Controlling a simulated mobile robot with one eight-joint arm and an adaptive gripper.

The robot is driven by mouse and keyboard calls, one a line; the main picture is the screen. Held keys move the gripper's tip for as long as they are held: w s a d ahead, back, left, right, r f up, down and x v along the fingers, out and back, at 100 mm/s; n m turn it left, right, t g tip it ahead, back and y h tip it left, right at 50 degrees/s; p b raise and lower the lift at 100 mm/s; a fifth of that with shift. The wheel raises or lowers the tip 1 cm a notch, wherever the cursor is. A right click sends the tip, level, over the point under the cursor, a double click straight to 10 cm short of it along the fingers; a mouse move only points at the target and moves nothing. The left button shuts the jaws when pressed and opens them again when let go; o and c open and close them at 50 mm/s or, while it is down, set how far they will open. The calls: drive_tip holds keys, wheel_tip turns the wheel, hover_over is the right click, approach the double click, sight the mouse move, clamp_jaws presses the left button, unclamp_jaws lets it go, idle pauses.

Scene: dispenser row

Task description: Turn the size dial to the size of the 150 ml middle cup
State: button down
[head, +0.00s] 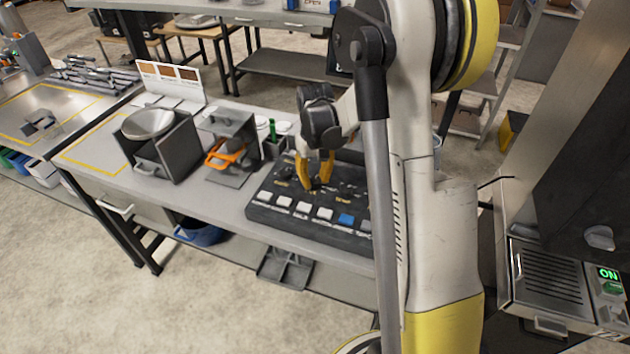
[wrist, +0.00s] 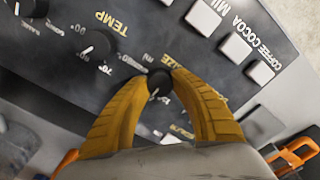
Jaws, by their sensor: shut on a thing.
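The dark control panel (head: 262,213) lies on the bench with a row of white buttons and one blue button along its front. My gripper (head: 314,186) is over the panel, its yellow fingers pointing down. In the wrist view my gripper (wrist: 158,74) is shut on the small black size dial (wrist: 158,80), a fingertip on each side. Part of the "SIZE" label and "ml" show beside the dial. A white pointer mark shows on the dial, but the fingers hide most of the scale, so the set size cannot be read. I cannot pick out the 150 ml middle cup.
The TEMP dial (wrist: 97,43) and another black dial (wrist: 35,7) sit beside the size dial. White buttons (wrist: 234,48) line the panel's other side. A dark stand with an orange handle (head: 228,155) and a stand with a round metal pan (head: 148,122) are on the bench's left.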

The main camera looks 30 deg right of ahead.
sight(315, 180)
drive_tip(key=n, duration=0.4)
drive_tip(key=shift+b, duration=0.3)
drive_tip(key=shift+n, duration=2.2)
drive_tip(key=c, duration=1)
unclamp_jaws()
drive_tip(key=shift+c, duration=0.2)
drive_tip(key=shift+r, duration=0.1)
wheel_tip(315, 180, up, 12)
